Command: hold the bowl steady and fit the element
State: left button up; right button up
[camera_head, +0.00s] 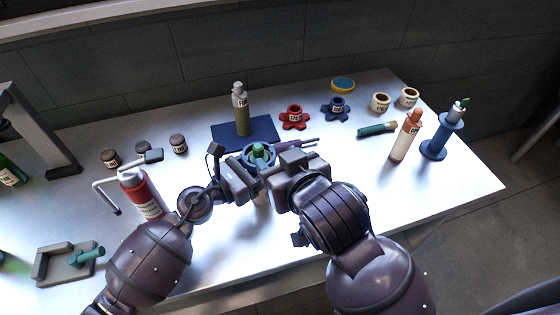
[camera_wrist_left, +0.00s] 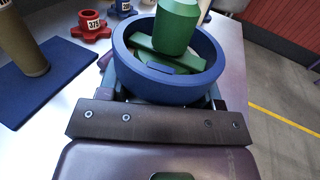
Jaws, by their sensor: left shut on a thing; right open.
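The blue bowl (camera_wrist_left: 122,62) fills the upper middle of the left wrist view, with the green element (camera_wrist_left: 178,22) standing inside it. In the head view the bowl (camera_head: 247,158) is partly hidden by my grippers, and the green top of the element (camera_head: 258,149) shows. My left gripper (camera_wrist_left: 160,95) is shut on the bowl. My right gripper (camera_head: 309,144) is open and empty, close to the right of the bowl in the head view; its exact height is unclear. Whether the element is fully seated cannot be told.
A grey-capped bottle (camera_head: 241,112) stands on a blue mat (camera_head: 222,136) behind the bowl. Red (camera_head: 294,120) and blue (camera_head: 335,109) knobs lie farther right. A red-and-white bottle (camera_head: 137,193) stands left of my left arm.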

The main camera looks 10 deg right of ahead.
dwell(0.4)
pick_arm(q)
jog(key=o, duration=1.2)
